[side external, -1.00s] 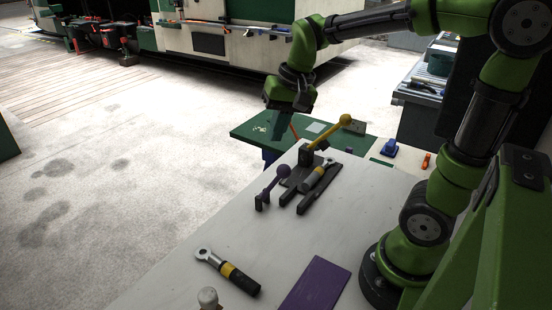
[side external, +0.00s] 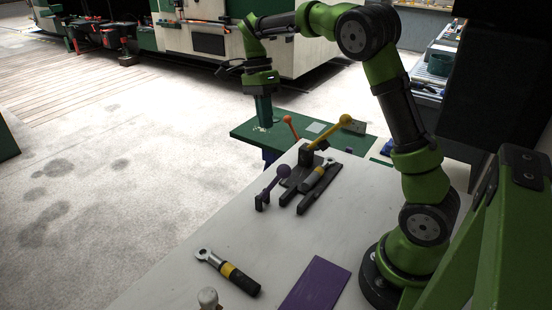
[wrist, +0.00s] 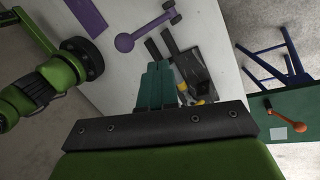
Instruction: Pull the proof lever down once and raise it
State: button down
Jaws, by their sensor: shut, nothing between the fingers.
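Three ball-ended levers show in the side view, and I cannot tell which is the proof lever. A yellow lever (side external: 330,132) slants up to the right from the dark fixture (side external: 306,187), its knob high. A purple lever (side external: 275,181) leans up to the right on the white table; it also shows in the wrist view (wrist: 126,42). An orange-knobbed lever (side external: 289,121) stands behind the yellow one and shows in the wrist view (wrist: 284,116). My gripper (side external: 264,122) points down, shut and empty, left of the orange knob. Its teal fingers (wrist: 155,85) partly cover the fixture in the wrist view.
A ring-ended tool (side external: 322,172) lies in the dark fixture. A similar tool (side external: 228,270) lies on the white table (side external: 200,295), near a purple mat (side external: 316,285). A green bench (side external: 247,132) adjoins the far end. The table's middle is clear.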

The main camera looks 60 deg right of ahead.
jog(key=s+a+f, duration=0.3)
jog(key=s+f, duration=0.2)
jog(key=f, duration=0.1)
jog(key=shift+f, duration=0.35)
jog(key=shift+s, duration=0.2)
jog(key=s+f, duration=0.2)
jog(key=s, duration=0.1)
jog(key=s+f, duration=0.5)
jog(key=s, duration=0.2)
jog(key=shift+f, duration=0.4)
jog(key=shift+d+x, duration=0.1)
jog(key=shift+x, duration=0.6)
jog(key=shift+d+x, duration=0.15)
jog(key=shift+x, duration=0.5)
jog(key=shift+s, duration=0.15)
